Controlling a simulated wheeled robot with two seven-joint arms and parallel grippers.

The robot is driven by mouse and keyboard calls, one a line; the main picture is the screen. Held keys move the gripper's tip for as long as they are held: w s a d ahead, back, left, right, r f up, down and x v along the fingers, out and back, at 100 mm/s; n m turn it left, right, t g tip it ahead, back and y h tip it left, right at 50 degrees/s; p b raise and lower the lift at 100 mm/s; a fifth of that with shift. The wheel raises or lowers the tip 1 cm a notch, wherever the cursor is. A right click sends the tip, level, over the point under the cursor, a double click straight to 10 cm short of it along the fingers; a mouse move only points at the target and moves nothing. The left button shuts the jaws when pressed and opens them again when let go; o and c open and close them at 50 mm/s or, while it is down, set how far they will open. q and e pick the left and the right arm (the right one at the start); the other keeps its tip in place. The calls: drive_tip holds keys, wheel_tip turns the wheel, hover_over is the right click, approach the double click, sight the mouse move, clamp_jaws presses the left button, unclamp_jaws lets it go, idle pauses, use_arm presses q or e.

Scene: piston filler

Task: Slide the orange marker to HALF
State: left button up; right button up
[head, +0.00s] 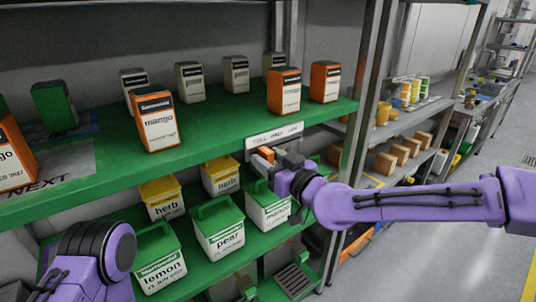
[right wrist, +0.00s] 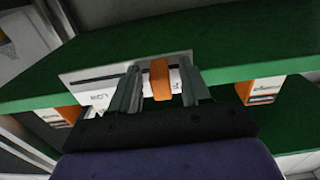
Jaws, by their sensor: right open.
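The orange marker (head: 267,154) sits on a white label plate (head: 262,140) fixed to the front edge of the green shelf. The plate reads FULL, HALF and LOW from left to right in the head view. My right gripper (head: 277,158) is at the plate. In the right wrist view the marker (right wrist: 160,80) stands between the two open fingers of my gripper (right wrist: 161,88), with small gaps beside it. LOW shows upside down left of the fingers there; the marker is toward the plate's other end. The HALF lettering is hidden there. Only my left arm shows, not its gripper.
Orange and white mango boxes (head: 157,120) stand on the green upper shelf (head: 215,146). Below are green-lidded tubs (head: 218,228) and yellow-lidded herb tubs (head: 162,198). A metal post (head: 362,110) rises right of the plate. The aisle floor at right is clear.

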drive_tip(key=shift+w+a, duration=0.25)
drive_tip(key=shift+w, duration=0.1)
clamp_jaws()
drive_tip(key=w+d, duration=0.1)
drive_tip(key=d, duration=0.1)
drive_tip(key=w+d+b, duration=0.1)
drive_tip(key=w+d, duration=0.1)
unclamp_jaws()
drive_tip(key=shift+d, duration=0.1)
drive_tip(key=shift+s, duration=0.1)
